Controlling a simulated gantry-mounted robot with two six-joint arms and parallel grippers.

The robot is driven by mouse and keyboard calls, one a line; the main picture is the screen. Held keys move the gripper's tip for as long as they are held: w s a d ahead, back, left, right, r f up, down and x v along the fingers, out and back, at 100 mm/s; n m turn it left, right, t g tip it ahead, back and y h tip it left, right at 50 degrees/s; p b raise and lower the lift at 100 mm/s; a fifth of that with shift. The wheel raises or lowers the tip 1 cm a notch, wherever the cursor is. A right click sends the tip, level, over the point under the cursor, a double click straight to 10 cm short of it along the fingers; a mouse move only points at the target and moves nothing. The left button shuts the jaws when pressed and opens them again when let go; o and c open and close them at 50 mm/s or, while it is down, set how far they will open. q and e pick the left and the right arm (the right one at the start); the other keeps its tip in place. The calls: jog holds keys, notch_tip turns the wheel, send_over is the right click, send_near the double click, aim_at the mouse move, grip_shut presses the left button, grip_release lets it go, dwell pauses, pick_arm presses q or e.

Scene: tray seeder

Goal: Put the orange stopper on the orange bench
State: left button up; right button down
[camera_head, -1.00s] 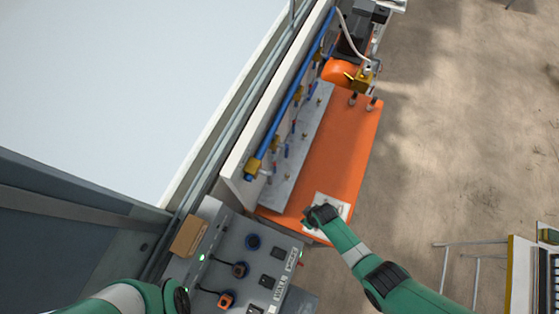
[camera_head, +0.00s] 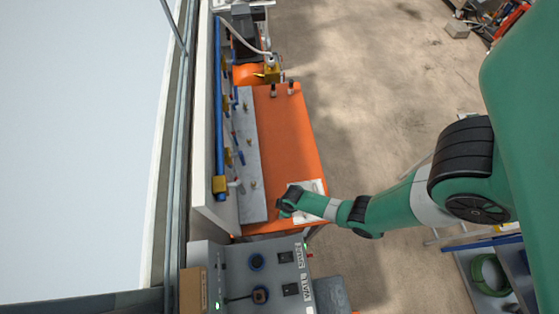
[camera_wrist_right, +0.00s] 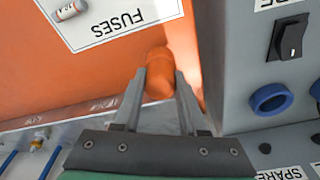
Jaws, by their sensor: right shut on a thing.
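The orange stopper (camera_wrist_right: 158,72) is between the two grey fingers of my right gripper (camera_wrist_right: 163,88) in the right wrist view. The gripper is shut on it. The orange bench (camera_head: 287,130) runs up the middle of the head view; its orange surface (camera_wrist_right: 60,85) also fills much of the right wrist view behind the stopper. Whether the stopper touches it I cannot tell. In the head view my right gripper (camera_head: 284,208) is over the near end of the bench, beside a white card; the stopper cannot be made out there. My left gripper is not in view.
The white FUSES card (camera_wrist_right: 120,14) lies on the bench with a fuse on it. A grey switch panel (camera_head: 240,265) with a blue ring socket stands close by the bench's near end. A grey strip with small valves (camera_head: 250,150) runs along the left side. The bench's middle is clear.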

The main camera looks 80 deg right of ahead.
notch_tip(320, 180, down, 3)
jog(key=shift+s+r+b, duration=0.1)
jog(key=shift+r+b, duration=0.1)
jog(key=shift+b, duration=0.3)
jog(key=shift+s, duration=0.15)
jog(key=shift+r, duration=0.15)
jog(key=shift+c, duration=2.2)
grip_release()
